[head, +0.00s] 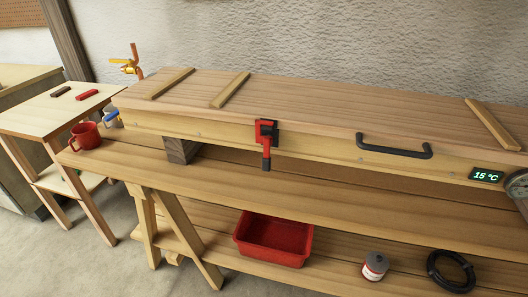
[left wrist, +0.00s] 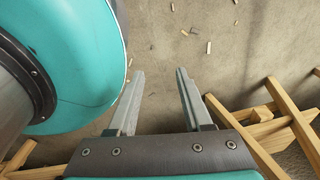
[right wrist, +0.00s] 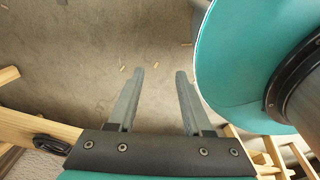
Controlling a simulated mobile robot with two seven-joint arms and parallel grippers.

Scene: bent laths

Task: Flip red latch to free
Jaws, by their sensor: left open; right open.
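The red latch (head: 266,134) sits on the front face of the long wooden box (head: 330,143), left of the box's middle. Its handle hangs straight down and ends in a dark tip. My left gripper (left wrist: 158,75) is open and empty in the left wrist view, over the floor. My right gripper (right wrist: 166,72) is open and empty in the right wrist view, also over the floor. Neither gripper shows in the head view, and both are away from the latch.
The box has a black handle (head: 394,150) and a display reading 15 °C (head: 486,175). A red mug (head: 85,135) stands on the bench's left end. A red bin (head: 273,240), a can (head: 375,266) and a black coil (head: 450,270) lie on the lower shelf. A side table (head: 50,112) stands left.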

